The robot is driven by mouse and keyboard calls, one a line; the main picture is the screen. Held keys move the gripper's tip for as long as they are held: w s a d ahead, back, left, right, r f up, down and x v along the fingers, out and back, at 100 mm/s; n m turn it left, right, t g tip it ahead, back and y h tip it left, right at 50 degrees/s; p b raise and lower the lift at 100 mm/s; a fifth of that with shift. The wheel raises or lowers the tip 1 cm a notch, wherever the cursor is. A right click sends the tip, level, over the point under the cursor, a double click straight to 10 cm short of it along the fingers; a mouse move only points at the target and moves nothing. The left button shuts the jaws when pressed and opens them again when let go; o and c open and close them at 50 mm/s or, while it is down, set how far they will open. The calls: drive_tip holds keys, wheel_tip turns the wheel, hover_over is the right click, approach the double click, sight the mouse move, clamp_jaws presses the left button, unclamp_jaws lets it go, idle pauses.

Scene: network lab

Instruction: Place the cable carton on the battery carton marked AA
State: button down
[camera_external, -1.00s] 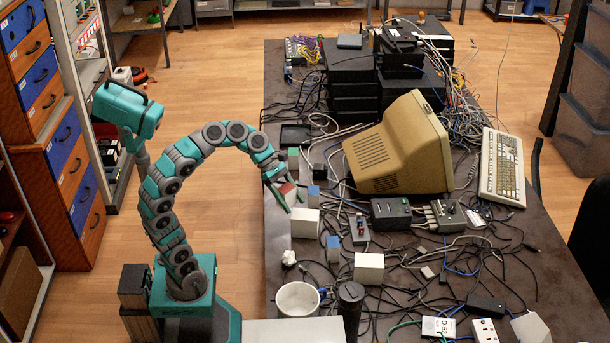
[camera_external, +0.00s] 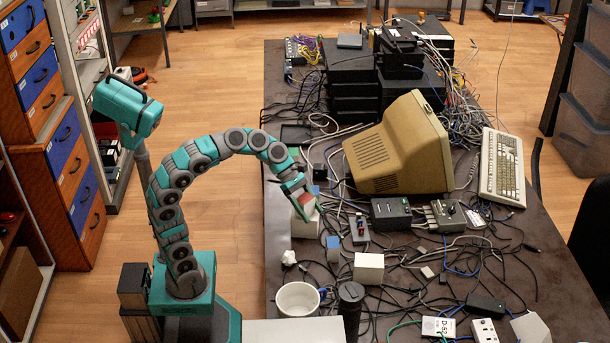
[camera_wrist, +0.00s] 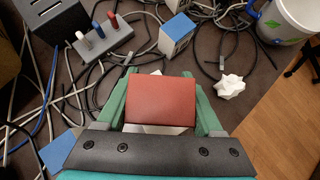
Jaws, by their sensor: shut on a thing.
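My gripper (camera_external: 307,206) is shut on a small carton with a red top (camera_wrist: 163,97), taken to be the cable carton. It sits between the two green fingers. A plain white box (camera_external: 305,226) stands right below it, and a white patch shows under the carton in the wrist view; whether they touch I cannot tell. A blue-and-white carton (camera_external: 333,248) stands nearer the front, also in the wrist view (camera_wrist: 178,33). No AA marking is readable, so I cannot tell which one is the battery carton.
A grey block with coloured plugs (camera_wrist: 103,38) and a second white box (camera_external: 369,267) stand nearby. A white mug (camera_external: 297,299), a black cylinder (camera_external: 351,305) and a white crumpled piece (camera_wrist: 229,86) are toward the front. Loose cables cover much of the table (camera_external: 281,265).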

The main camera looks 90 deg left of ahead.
drive_tip(key=shift+f, duration=0.2)
drive_tip(key=shift+c, duration=0.2)
unclamp_jaws()
drive_tip(key=shift+r, duration=0.1)
drive_tip(key=shift+r, duration=0.1)
drive_tip(key=shift+a+r, duration=0.15)
drive_tip(key=shift+r, duration=0.05)
drive_tip(key=b+v, duration=0.1)
drive_tip(key=v, duration=1)
drive_tip(key=shift+s+r, duration=0.25)
drive_tip(key=shift+a, duration=0.15)
